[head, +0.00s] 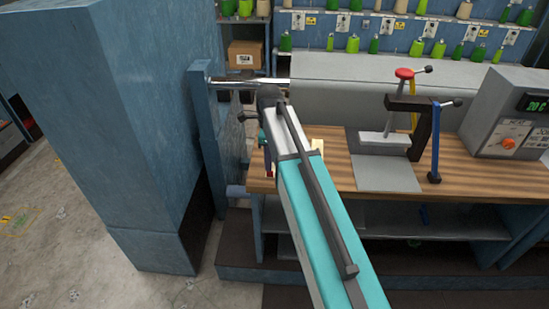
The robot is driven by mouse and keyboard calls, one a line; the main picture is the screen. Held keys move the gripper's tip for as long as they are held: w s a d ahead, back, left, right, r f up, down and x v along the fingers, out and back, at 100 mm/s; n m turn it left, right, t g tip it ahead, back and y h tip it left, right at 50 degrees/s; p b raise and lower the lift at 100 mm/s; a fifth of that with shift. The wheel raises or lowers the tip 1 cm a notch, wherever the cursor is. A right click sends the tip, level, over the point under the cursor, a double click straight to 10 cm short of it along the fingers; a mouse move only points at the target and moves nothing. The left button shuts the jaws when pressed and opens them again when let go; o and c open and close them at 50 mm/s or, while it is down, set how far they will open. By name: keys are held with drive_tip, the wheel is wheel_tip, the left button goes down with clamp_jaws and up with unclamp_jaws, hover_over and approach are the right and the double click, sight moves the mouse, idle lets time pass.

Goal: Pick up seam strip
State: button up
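I cannot make out a seam strip for certain. A small cream piece (317,147) shows on the wooden workbench (335,178), just right of my arm and partly hidden by it. My teal and grey arm reaches up and away over the bench's left end. Its dark far joint is near the bench's back left corner. My gripper is hidden behind the arm, so I cannot see its fingers or whether it holds anything.
A tall blue cabinet (150,130) stands close on the left. A press with a red knob (404,73) and a grey box with a green display (508,115) stand on the bench. Spools (353,44) line the back shelves. Concrete floor (60,240) is open at lower left.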

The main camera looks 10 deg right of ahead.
drive_tip(key=shift+f, duration=0.15)
drive_tip(key=shift+w+d+f+p, duration=0.1)
drive_tip(key=shift+f+p, duration=0.95)
drive_tip(key=shift+f, duration=1.4)
clamp_jaws()
